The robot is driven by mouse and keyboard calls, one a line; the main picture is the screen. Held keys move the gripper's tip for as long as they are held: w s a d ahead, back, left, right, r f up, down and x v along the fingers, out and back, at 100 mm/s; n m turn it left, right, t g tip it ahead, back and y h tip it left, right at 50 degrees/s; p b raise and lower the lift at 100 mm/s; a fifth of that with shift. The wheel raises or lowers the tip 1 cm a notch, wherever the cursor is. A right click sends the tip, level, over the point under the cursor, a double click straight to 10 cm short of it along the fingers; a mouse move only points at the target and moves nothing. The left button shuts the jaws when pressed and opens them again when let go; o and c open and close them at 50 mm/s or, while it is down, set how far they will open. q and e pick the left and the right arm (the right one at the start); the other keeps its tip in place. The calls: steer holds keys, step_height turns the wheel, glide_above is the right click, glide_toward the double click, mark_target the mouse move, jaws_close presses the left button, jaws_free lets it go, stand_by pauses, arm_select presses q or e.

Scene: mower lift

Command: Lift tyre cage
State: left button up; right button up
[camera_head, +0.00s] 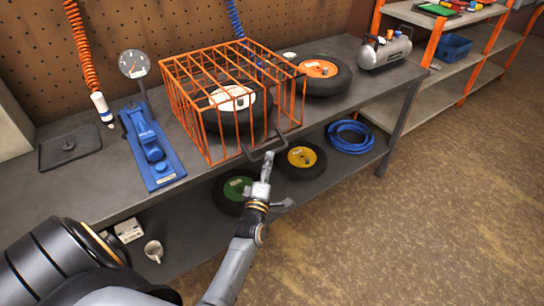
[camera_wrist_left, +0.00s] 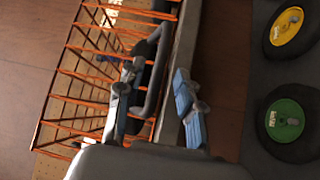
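The tyre cage (camera_head: 190,119) is an orange wire box standing on the workbench, with a tyre with a white hub (camera_head: 232,98) inside it. It also shows in the left wrist view (camera_wrist_left: 75,98). A dark handle (camera_head: 254,153) sticks out from the cage's front side, over the bench edge; it also shows in the left wrist view (camera_wrist_left: 156,75). My left gripper (camera_head: 274,182) is open just in front of and below the handle. In the left wrist view its fingers (camera_wrist_left: 158,104) stand on either side of the handle, apart from each other; contact cannot be told. My right gripper is not in view.
A blue pump with gauge (camera_head: 154,152) stands left of the cage. A tyre with an orange hub (camera_head: 322,72) and a grey compressor (camera_head: 384,50) stand to the right. Below lie tyres with green (camera_head: 237,189) and yellow hubs (camera_head: 302,157) and a blue hose (camera_head: 350,136).

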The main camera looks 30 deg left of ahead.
arm_select(q)
steer(key=shift+b+x, duration=0.65)
steer(key=shift+x, duration=1.65)
jaws_close()
